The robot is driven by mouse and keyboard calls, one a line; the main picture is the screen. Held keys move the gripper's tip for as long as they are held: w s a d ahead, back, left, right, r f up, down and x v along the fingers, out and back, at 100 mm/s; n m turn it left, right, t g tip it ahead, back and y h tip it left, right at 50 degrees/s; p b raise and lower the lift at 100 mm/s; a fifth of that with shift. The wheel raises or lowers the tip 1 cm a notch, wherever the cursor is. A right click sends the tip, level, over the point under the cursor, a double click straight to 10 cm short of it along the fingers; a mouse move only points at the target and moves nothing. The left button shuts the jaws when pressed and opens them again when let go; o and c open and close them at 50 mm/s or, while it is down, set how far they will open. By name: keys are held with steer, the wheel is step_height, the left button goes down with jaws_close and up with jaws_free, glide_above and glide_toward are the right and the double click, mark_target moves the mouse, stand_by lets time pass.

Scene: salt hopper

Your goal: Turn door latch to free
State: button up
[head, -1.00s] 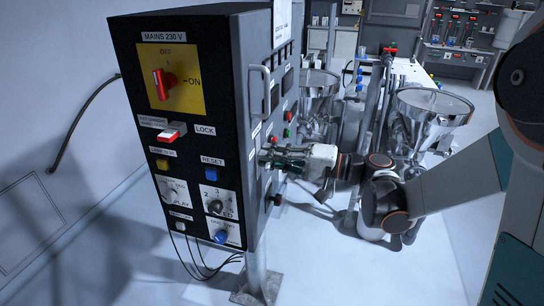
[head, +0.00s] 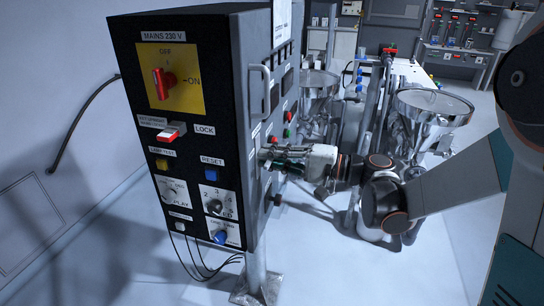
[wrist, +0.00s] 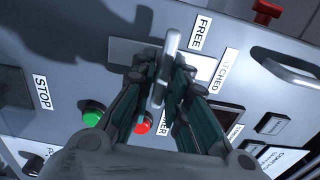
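The door latch (wrist: 168,65) is a light metal lever on the side panel of the black control cabinet. In the wrist view it stands between the two fingers of my gripper (wrist: 163,72), which lie close along both sides and look shut on it. The FREE label (wrist: 202,33) is up and right of the lever. The label ending in "TCHED" (wrist: 230,70) is lower right, partly covered. In the head view my gripper (head: 276,160) reaches the cabinet's side from the right, and the latch itself is hard to make out there.
The wrist view shows a green button (wrist: 93,118), a red button (wrist: 142,123) behind the fingers, a bar handle (wrist: 290,75) and a red knob (wrist: 266,12). In the head view, the cabinet (head: 243,75) stands on a post. Steel hoppers (head: 432,108) stand behind my arm.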

steer(key=shift+o, duration=0.6)
steer(key=shift+d, duration=0.1)
steer(key=v, duration=1.1)
steer(key=shift+s+d, duration=0.15)
steer(key=shift+d, duration=0.25)
